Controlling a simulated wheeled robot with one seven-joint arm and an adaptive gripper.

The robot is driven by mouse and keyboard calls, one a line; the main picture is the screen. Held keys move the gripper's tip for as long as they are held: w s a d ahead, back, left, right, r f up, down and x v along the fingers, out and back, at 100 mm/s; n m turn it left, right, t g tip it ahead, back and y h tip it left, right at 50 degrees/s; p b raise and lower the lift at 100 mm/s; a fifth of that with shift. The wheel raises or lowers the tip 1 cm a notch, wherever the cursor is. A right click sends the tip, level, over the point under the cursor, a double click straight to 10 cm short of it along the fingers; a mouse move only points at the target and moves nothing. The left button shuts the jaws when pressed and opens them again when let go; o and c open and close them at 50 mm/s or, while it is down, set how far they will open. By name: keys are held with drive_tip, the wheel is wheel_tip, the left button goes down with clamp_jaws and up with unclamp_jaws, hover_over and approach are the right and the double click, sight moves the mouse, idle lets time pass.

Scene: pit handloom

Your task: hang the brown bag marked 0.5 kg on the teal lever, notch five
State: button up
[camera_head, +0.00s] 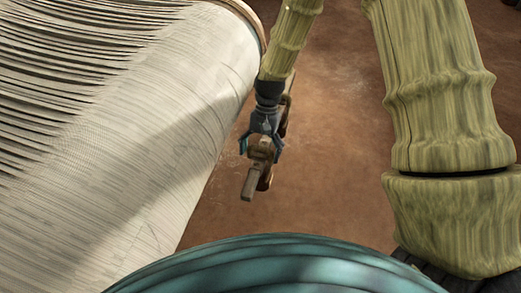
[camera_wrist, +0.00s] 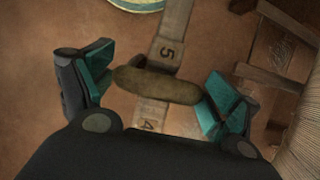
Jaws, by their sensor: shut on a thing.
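My gripper (camera_wrist: 158,90) is shut on the brown bag (camera_wrist: 150,84), whose two ends lie between the teal finger pads in the wrist view. The bag lies across a grey-brown notched lever (camera_wrist: 172,22), just below the mark 5 and above the mark 4. I cannot tell whether it touches the lever or hangs above it. No 0.5 kg mark shows on the bag. In the head view my gripper (camera_head: 262,146) points down, over the pale end of a bar (camera_head: 250,185). No teal shows on the lever.
The loom's pale warp and cloth roll (camera_head: 190,100) fill the left of the head view. A wooden frame (camera_wrist: 275,50) stands close at the right in the wrist view. A round teal and yellow rim (camera_wrist: 137,4) shows at the top. Brown floor lies below.

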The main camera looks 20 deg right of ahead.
drive_tip(key=shift+f, duration=0.25)
idle(0.9)
drive_tip(key=o, duration=1.6)
drive_tip(key=shift+o, duration=0.2)
drive_tip(key=shift+v, duration=3.75)
drive_tip(key=shift+f+p, duration=0.1)
drive_tip(key=shift+p, duration=0.2)
